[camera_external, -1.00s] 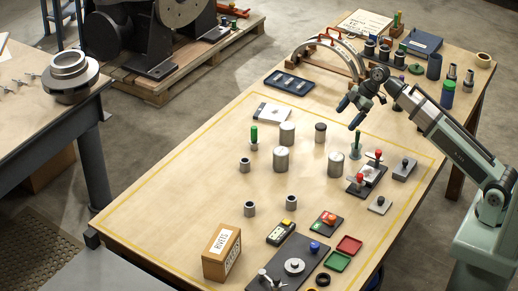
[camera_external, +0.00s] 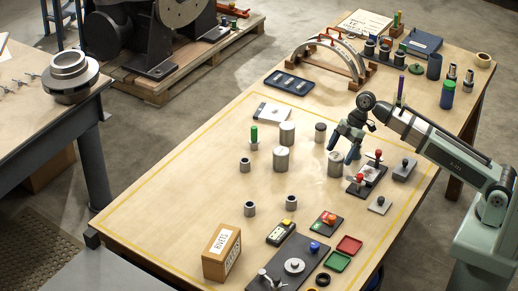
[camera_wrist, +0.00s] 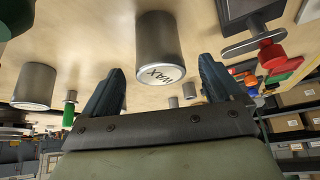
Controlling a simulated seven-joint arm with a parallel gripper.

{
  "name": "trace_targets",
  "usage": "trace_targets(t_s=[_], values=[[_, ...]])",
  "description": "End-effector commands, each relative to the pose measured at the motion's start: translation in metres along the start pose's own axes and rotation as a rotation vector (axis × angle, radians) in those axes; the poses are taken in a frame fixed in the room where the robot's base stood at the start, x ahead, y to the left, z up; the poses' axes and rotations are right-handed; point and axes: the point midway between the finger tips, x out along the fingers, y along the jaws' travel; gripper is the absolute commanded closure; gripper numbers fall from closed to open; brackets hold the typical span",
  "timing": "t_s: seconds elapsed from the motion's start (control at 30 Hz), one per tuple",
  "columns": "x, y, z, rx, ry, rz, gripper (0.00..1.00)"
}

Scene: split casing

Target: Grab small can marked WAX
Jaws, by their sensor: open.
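The small can marked WAX (camera_wrist: 160,50) is a grey metal cylinder with its black lettering on a pale end. In the wrist view it lies between my two fingers, a little ahead of them and apart from both. In the external view, the grey can beside my fingers (camera_external: 335,165) appears to be this one; it stands upright and its lettering cannot be read there. My gripper (camera_external: 347,154) is open and empty, just above and right of that can. Both dark blue fingers show in the wrist view (camera_wrist: 162,76).
Other grey cans (camera_external: 281,160) (camera_external: 287,133) stand to the left, with a smaller dark-topped one (camera_external: 320,132) behind. A red-knobbed clamp fixture (camera_external: 370,180) stands close on the right. Bare tabletop lies left of and in front of the can.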

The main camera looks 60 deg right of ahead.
Motion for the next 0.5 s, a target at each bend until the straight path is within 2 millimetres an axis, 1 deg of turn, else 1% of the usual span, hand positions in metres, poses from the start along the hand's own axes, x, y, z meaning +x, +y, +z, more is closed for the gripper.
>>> trace_targets(t_s=[0.03,0.33,0.5], values=[[0.004,0.000,0.000,0.000,-0.001,-0.001,0.07],[0.013,0.000,0.000,0.000,0.000,0.001,0.07],[0.030,0.000,0.002,0.000,-0.001,0.000,0.07]])
